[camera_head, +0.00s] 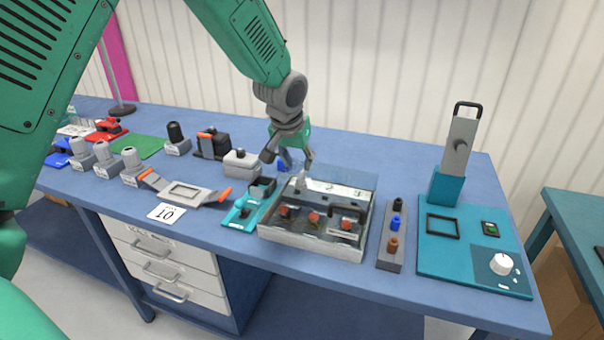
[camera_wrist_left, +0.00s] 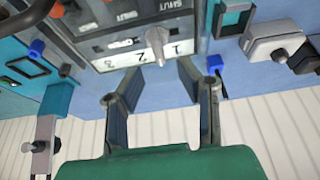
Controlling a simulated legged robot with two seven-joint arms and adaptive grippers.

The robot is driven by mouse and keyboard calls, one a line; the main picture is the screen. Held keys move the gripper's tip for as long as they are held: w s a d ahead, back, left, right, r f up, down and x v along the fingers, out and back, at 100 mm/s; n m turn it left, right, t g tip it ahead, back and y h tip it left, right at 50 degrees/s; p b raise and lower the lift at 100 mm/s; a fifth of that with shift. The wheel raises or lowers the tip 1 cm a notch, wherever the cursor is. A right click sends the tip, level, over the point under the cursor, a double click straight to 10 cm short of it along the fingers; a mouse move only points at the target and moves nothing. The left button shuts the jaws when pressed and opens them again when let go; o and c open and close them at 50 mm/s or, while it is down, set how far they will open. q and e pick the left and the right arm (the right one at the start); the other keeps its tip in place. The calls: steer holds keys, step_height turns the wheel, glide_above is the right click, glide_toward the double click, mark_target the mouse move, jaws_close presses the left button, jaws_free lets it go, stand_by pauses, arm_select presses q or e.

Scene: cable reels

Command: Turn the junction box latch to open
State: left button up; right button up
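The junction box (camera_head: 312,236) is a grey case with a clear lid at the middle front of the blue table. In the left wrist view its dark panel (camera_wrist_left: 105,42) shows upside down, with "SHUT" markings and a white strip numbered 1, 2 and 3. A light grey latch knob (camera_wrist_left: 154,46) stands by the strip near the 1. My left gripper (camera_head: 288,160) points down over the box's back left corner. In the left wrist view its fingers (camera_wrist_left: 157,75) are apart with nothing between the tips; the knob is just beyond them. My right gripper is not in view.
A teal-based device (camera_head: 245,212) stands close left of the box, with a grey lidded case (camera_head: 241,163) behind it. A grey peg block (camera_head: 391,246) and a teal panel with a dial (camera_head: 470,262) are on the right. The table behind the box is mostly clear.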

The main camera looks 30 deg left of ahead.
mark_target(301, 175)
arm_select(q)
steer(key=x, duration=0.5)
steer(key=shift+d, duration=0.15)
steer(key=shift+w+f, duration=0.2)
steer(key=shift+f, duration=0.3)
steer(key=shift+a, duration=0.25)
steer(key=shift+c, duration=0.4)
jaws_close()
steer(key=shift+d, duration=0.15)
steer(key=shift+s, duration=0.1)
